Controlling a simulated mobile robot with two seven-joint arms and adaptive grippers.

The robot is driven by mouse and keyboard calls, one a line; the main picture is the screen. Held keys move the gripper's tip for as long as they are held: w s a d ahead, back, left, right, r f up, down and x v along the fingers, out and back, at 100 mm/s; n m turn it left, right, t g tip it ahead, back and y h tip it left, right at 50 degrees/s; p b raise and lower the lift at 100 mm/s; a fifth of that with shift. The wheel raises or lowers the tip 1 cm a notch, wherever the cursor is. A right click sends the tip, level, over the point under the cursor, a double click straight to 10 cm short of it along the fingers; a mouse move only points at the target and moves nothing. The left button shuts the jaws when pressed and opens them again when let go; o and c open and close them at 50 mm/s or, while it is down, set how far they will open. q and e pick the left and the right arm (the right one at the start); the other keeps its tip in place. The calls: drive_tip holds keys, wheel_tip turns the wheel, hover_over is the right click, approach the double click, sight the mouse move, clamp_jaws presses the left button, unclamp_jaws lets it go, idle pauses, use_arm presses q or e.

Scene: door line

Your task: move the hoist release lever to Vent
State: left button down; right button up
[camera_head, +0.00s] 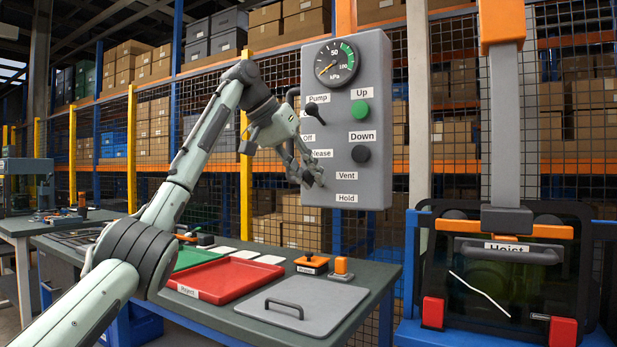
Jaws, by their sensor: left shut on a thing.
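The grey hoist control panel (376,82) hangs upright in front of the mesh. Its lower part carries a partly covered label ending in "lease", a Vent label (346,176) and a Hold label (347,198). My left gripper (312,178) is at the panel's lower left, left of the Vent label and below the "lease" label. It is shut on the hoist release lever, which its fingers hide almost fully, so the lever's exact angle cannot be told. My right gripper is not in view.
Above are a pump switch (316,113), a gauge (337,63), a green Up button (361,109) and a black Down button (361,154). Below, the bench holds a red tray (225,281) and a grey plate with a handle (335,305). The hoist (515,230) stands right.

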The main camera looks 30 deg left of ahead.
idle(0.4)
use_arm(q)
drive_tip(key=c, duration=1.3)
unclamp_jaws()
drive_tip(key=shift+c, duration=0.2)
drive_tip(key=shift+r, duration=0.1)
drive_tip(key=v, duration=1.2)
